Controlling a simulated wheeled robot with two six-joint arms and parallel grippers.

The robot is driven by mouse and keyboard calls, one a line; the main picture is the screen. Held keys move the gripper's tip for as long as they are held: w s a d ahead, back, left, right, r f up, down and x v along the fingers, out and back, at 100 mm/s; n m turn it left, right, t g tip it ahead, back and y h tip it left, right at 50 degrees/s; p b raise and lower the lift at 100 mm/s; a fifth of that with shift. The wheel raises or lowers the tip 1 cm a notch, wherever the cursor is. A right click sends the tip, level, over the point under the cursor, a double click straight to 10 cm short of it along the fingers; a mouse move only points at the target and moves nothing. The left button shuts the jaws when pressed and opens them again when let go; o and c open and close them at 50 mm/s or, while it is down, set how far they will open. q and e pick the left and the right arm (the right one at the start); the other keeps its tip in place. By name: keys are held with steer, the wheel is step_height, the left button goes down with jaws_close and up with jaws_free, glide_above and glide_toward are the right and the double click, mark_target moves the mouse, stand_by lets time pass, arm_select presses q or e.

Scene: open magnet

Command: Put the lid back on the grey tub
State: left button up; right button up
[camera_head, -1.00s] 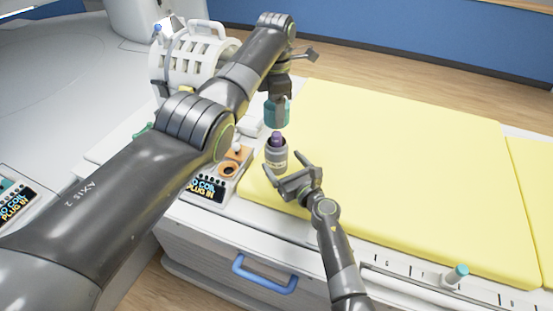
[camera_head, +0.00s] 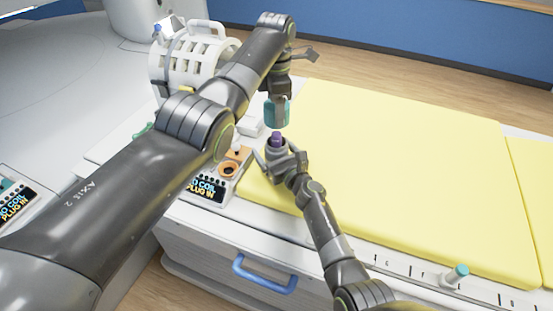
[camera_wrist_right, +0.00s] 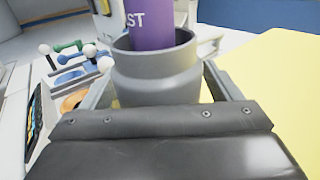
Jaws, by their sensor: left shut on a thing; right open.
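The grey tub (camera_head: 272,155) stands upright near the left edge of the yellow mat, its top open. A purple item (camera_head: 276,138) with white letters sticks up out of it; it also shows in the right wrist view (camera_wrist_right: 152,28). My left gripper (camera_head: 277,104) is shut on the teal lid (camera_head: 269,112) and holds it above the tub, apart from it. My right gripper (camera_head: 281,160) is open, with its fingers on either side of the grey tub (camera_wrist_right: 155,78). Whether the fingers touch the tub cannot be told.
The yellow mat (camera_head: 400,170) is clear to the right. Left of the tub is a panel (camera_head: 207,188) with lit text and an orange ring. A white slotted coil (camera_head: 185,60) stands behind. A blue handle (camera_head: 264,275) is on the front, and a teal-topped peg (camera_head: 457,273) is at front right.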

mark_target(276, 133)
steer(key=c, duration=1.4)
arm_select(q)
steer(key=shift+f, duration=2.5)
steer(key=shift+f, duration=0.1)
steer(key=shift+f, duration=0.75)
steer(key=shift+f, duration=0.55)
arm_select(e)
jaws_close()
arm_select(q)
steer(key=m, duration=1.3)
arm_select(e)
steer(key=shift+f, duration=0.1)
